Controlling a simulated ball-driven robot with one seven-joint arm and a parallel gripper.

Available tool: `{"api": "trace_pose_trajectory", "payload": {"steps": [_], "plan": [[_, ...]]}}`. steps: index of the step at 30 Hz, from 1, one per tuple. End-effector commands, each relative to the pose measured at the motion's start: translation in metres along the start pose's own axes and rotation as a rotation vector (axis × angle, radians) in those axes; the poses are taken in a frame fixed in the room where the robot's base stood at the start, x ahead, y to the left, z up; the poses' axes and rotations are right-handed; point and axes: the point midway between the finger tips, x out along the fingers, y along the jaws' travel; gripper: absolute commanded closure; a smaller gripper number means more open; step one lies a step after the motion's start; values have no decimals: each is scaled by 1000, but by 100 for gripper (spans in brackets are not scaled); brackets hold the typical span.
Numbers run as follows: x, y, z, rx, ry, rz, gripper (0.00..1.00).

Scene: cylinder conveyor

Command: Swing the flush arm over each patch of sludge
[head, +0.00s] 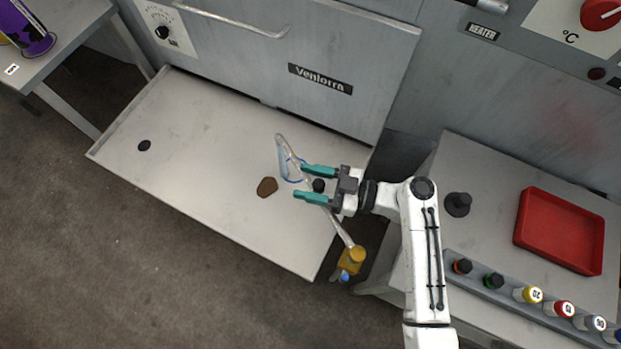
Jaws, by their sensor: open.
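The flush arm (341,230) is a thin grey pipe on a yellow pivot (352,257) at the right front corner of the pale tray. It runs up and left under my gripper, and its bent end (280,140) lies over the tray. Clear, blue-edged water (291,167) shows beside that end. My gripper (302,181) is open, with teal fingers on either side of the pipe's black knob (319,185); contact cannot be told. A brown sludge patch (267,187) lies left of the fingertips. A small dark round spot (145,145), drain or sludge, lies at the tray's left.
The tray (200,200) sits before a grey cabinet (290,60) labelled Ventorra. At right, a bench (480,165) holds a red tray (560,230), a black knob (458,204) and a rack of capped bottles (530,295). A table (60,60) stands top left. Floor in front is clear.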

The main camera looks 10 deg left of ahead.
Motion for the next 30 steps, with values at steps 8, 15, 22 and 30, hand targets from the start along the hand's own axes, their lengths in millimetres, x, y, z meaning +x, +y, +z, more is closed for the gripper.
{"api": "trace_pose_trajectory", "payload": {"steps": [8,15,22,30], "plan": [[0,0,0,0,0,0,63],[0,0,0,0,0,0,86],[0,0,0,0,0,0,100],[1,-1,2,0,0,-11,100]]}}
